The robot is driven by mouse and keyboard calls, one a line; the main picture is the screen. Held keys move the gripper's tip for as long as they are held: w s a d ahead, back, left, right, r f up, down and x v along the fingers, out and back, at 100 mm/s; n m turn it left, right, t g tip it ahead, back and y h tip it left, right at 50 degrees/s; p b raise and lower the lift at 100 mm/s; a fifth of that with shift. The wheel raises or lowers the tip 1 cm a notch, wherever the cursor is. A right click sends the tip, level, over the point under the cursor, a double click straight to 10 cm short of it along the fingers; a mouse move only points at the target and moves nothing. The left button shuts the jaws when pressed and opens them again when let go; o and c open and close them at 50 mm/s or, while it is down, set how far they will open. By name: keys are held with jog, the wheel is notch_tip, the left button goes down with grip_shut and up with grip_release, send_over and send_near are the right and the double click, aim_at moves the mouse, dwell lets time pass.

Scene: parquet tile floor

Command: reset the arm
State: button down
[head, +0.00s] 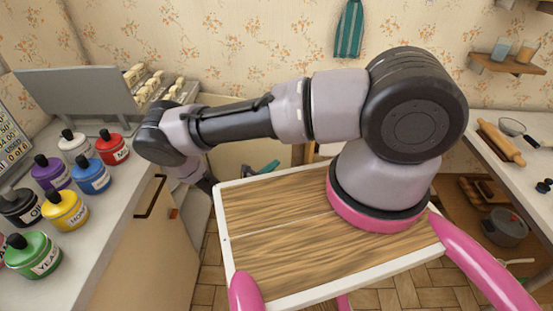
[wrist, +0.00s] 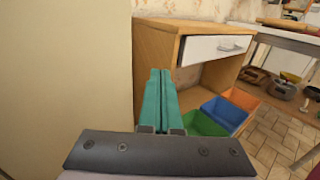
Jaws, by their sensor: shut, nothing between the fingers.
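My gripper (wrist: 161,100) shows in the wrist view with its two teal fingers side by side and shut, nothing between them. In the head view a small teal part of the gripper (head: 263,168) shows low behind the wooden board; the rest of it is hidden. My arm stretches to the left from its base, its elbow near the left counter, and then bends down.
Several paint-like bottles, such as a red one (head: 112,148) and a green one (head: 33,254), stand on the left counter (head: 110,215). In the wrist view a wooden cabinet (wrist: 158,50) with a white drawer (wrist: 215,47) stands close behind the fingers. Green (wrist: 203,124), blue (wrist: 226,112) and orange (wrist: 241,98) bins are beside it.

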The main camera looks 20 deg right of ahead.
jog(key=shift+s+a, duration=0.2)
jog(key=shift+s, duration=0.05)
dwell(0.3)
notch_tip(320, 180, up, 35)
jog(key=m+g+y, duration=0.8)
jog(key=m+g, duration=0.4)
jog(key=m, duration=0.6)
jog(key=s+d+r+m+t+y, duration=0.1)
jog(key=s+r+m+t+y, duration=0.2)
jog(key=s+r, duration=0.3)
jog(key=s+d+r+m+t+y, duration=0.1)
jog(key=s+r+m+t+y, duration=0.2)
jog(key=r, duration=0.9)
jog(key=s+d+r+m+t+y, duration=0.1)
jog(key=s+r+m+t+y, duration=0.2)
jog(key=s+r, duration=0.6)
jog(key=shift+s+d+r+m, duration=0.2)
jog(key=shift+r+m, duration=0.35)
jog(key=shift+m, duration=0.45)
jog(key=shift+w, duration=0.15)
